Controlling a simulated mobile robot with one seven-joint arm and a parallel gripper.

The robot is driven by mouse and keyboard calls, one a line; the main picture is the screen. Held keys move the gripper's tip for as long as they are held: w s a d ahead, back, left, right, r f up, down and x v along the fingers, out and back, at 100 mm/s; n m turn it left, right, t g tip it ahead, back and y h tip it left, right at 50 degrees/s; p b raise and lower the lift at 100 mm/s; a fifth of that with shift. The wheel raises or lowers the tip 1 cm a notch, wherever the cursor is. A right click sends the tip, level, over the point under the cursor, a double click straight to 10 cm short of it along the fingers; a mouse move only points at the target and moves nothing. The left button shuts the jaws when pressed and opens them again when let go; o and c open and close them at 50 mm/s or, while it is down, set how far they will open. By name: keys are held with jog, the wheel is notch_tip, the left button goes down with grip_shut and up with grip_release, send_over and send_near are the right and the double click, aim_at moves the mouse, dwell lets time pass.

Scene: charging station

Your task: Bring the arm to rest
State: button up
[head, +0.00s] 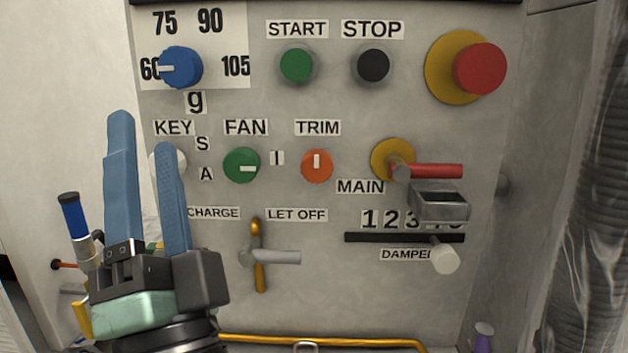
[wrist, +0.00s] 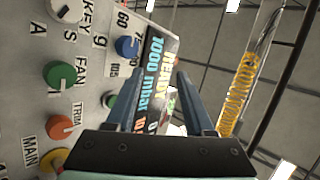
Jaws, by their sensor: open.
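My gripper (head: 145,135) is at the left of the head view, its two blue fingers pointing up, apart and empty. It stands in front of the left part of the grey control panel (head: 340,310) and partly covers the white KEY knob (head: 158,162). In the wrist view my gripper (wrist: 190,80) is also open, with nothing between the fingers. Beyond the fingers is a display (wrist: 155,85) reading READY and 1000 mbar. I cannot tell whether the gripper touches the panel.
The panel carries a blue dial (head: 181,67), green START button (head: 297,65), red stop button (head: 480,68), red MAIN handle (head: 435,171), grey LET OFF lever (head: 280,257) and DAMPER slider (head: 443,255). A yellow pipe (head: 320,341) runs below. A dark wrapped column (head: 592,200) stands right.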

jog(key=s+d+r+n+t+h+p, duration=0.35)
jog(key=d+r+n+h, duration=0.45)
jog(key=d+r+h, duration=0.4)
notch_tip(320, 180, up, 28)
jog(key=y+p, duration=0.1)
jog(key=p, duration=2.6)
jog(key=shift+s+d+r+g, duration=0.15)
jog(key=shift+s+d+g, duration=0.15)
jog(key=shift+d+g, duration=0.15)
